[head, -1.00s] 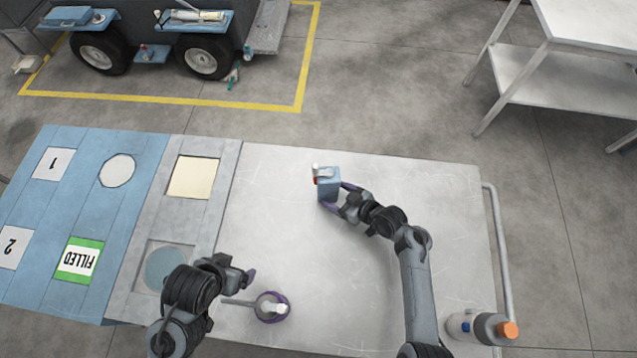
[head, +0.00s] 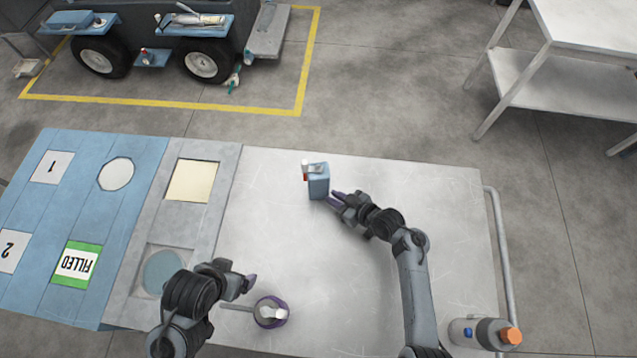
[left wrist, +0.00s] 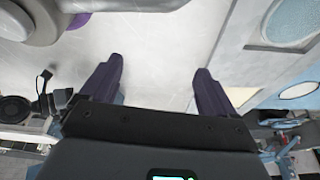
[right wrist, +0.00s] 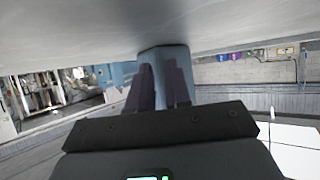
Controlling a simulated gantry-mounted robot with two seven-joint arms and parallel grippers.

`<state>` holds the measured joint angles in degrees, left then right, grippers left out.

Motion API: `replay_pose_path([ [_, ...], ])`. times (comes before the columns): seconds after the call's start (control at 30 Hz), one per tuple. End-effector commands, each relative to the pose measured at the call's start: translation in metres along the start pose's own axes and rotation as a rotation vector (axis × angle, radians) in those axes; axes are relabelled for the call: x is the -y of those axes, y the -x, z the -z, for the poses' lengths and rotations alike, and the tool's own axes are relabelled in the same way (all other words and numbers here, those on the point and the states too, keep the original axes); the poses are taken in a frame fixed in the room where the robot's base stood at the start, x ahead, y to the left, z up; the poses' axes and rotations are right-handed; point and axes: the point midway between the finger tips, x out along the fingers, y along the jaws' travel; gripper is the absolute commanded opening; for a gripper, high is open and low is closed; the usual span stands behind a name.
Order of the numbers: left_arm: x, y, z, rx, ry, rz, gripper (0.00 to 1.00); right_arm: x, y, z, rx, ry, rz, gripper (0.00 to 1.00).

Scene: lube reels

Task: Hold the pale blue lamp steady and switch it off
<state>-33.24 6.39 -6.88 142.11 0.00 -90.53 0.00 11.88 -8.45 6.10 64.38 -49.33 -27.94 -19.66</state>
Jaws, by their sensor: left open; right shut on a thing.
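The pale blue lamp (head: 319,187) is a small box with a light top and a red part on its left. It stands upright on the light table near the back edge. My right gripper (head: 338,198) is at its lower right side, its fingers close together on the lamp. In the right wrist view (right wrist: 160,75) the fingers have the lamp's blue body (right wrist: 165,55) between and beyond them; the exact contact is hidden. My left gripper (head: 247,281) is open and empty over the table's front left, and its spread fingers show in the left wrist view (left wrist: 155,80).
A round purple-rimmed item (head: 271,313) with a handle lies just beside my left gripper. The middle of the table (head: 300,245) is clear.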

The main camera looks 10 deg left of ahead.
Motion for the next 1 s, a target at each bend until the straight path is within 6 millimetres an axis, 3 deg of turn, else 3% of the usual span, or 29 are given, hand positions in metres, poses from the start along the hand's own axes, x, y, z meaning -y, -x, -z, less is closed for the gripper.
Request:
replay_pose_path([
  [0.27,0.0010,0.0000,-0.0003,0.001,-0.004,0.003,0.89,0.0001,-0.0001,0.0003,0.000,0.000,0.000,0.01],
  [0.8,0.0030,-0.0002,-0.0008,0.002,-0.012,0.010,0.89,-0.0001,0.0000,0.0001,0.000,0.000,0.000,0.83],
  [1.0,0.0020,-0.0001,-0.0006,0.001,-0.008,0.007,0.89,-0.0001,0.0000,0.0001,0.000,0.000,0.000,0.85],
])
